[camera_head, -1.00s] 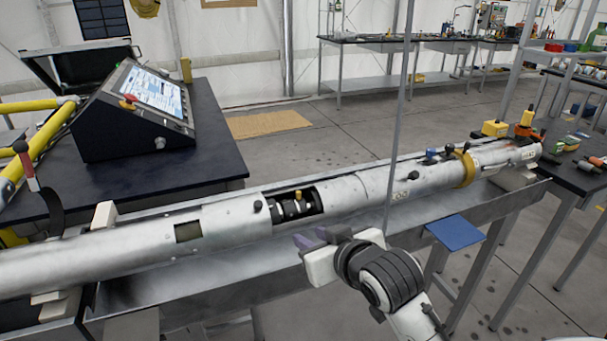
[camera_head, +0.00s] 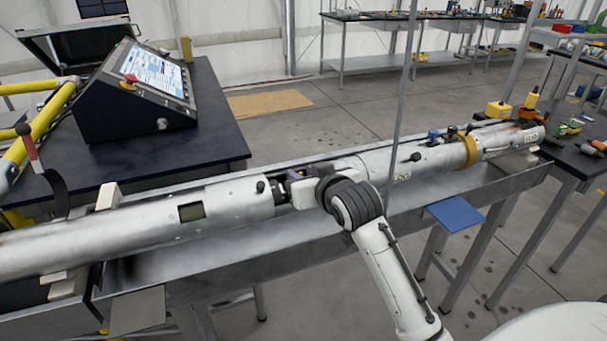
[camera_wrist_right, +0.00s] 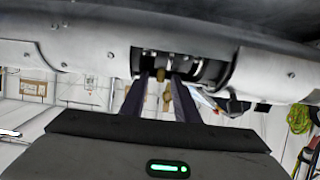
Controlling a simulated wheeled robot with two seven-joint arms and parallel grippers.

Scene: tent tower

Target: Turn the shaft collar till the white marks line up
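The long silver tube (camera_head: 225,208) lies across its trough, with a cut-out window in its middle. In the right wrist view the window (camera_wrist_right: 207,70) shows dark and metallic shaft parts. A brass-coloured peg (camera_wrist_right: 166,95) shows between the fingers of my right gripper (camera_wrist_right: 163,82). The two dark fingers stand apart and reach up to the window, one on each side of the peg; I cannot tell whether they touch it. In the head view my right gripper (camera_head: 290,177) covers most of the window. I cannot make out the collar's white marks. My left gripper is not in view.
A black console with a screen (camera_head: 158,75) stands on the dark table behind the tube. A yellow ring (camera_head: 467,152) circles the tube at right. A thin grey upright pole (camera_head: 402,95) rises close to my right arm. A blue plate (camera_head: 455,215) sits below the trough's front edge.

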